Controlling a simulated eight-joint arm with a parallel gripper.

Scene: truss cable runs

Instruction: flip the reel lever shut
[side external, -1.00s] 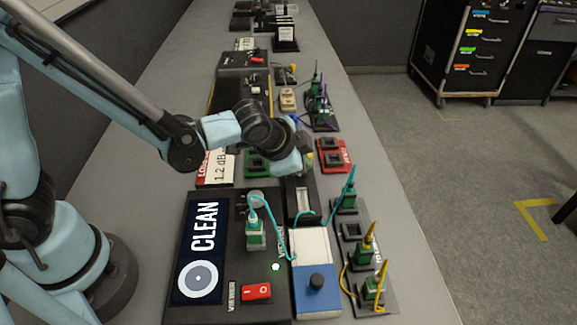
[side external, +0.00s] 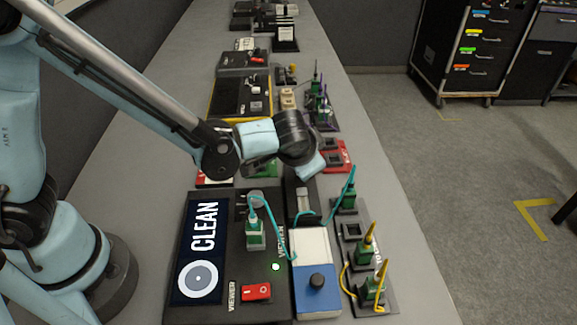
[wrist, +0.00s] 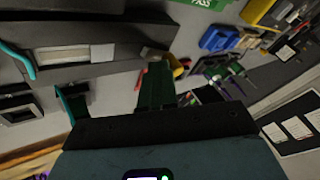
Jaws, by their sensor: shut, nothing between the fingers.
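A black cassette-like unit (side external: 292,207) with a pale strip along its top, likely the reel, sits behind the blue-and-white box in the side view. It also shows at upper left in the wrist view (wrist: 110,66). A small grey tab (wrist: 154,53) at its end may be the lever; I cannot tell its position for sure. My gripper (wrist: 158,68) is shut and empty, its fingers beside that end of the unit. In the side view my gripper (side external: 312,168) hangs over the unit's far end, and its fingertips are hidden by the wrist. Contact cannot be told.
A viewer (side external: 247,285) with a screen reading CLEAN stands at front left, with a green plug (side external: 256,235) on a teal cord. A blue-and-white box (side external: 317,300) with a black knob is in front. Sockets with upright plugs (side external: 366,250) line the right. A red block (side external: 345,160) is beyond my gripper.

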